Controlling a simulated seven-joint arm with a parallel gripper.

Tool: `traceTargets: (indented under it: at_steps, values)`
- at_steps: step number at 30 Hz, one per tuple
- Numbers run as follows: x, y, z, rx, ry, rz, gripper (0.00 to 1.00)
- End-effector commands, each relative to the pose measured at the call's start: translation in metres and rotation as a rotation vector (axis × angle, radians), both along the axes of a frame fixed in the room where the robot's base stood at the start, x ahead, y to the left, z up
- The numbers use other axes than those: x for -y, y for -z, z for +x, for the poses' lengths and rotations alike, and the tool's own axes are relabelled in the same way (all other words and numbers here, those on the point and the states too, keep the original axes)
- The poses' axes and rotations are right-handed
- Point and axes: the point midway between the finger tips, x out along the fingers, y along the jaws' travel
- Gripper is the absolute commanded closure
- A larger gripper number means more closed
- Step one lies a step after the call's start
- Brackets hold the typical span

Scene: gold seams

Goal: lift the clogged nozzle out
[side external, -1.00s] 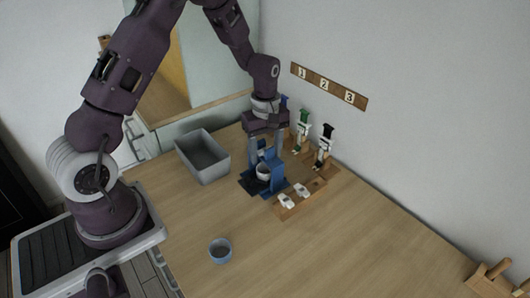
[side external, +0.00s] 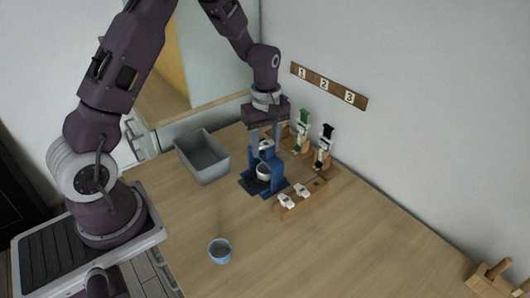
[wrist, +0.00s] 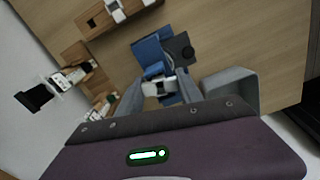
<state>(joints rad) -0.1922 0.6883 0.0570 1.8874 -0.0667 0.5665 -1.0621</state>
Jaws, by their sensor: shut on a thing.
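My gripper (side external: 264,143) is above the blue stand (side external: 277,177). Its fingers are shut on a small white nozzle (wrist: 160,88), which shows between the fingertips in the wrist view. In the side view, a pale piece at the fingertips sits at or just above the top of the stand; I cannot tell whether it is fully clear. A white round part (side external: 264,170) shows low in the stand. Two other white nozzles (side external: 286,201) (side external: 301,190) sit on a wooden block (side external: 289,211) in front of the stand.
A grey bin (side external: 203,160) stands left of the stand. Syringes with green (side external: 304,116) and black (side external: 327,131) tops stand in wooden holders behind, below a sign numbered 1, 2, 3 (side external: 325,85).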

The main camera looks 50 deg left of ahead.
Motion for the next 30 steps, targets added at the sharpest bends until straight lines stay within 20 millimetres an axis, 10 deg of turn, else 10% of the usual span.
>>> traceTargets:
  at_steps: [30]
  values:
    - [0.0,-0.063,0.0,-0.001,0.0,-0.001,0.8]
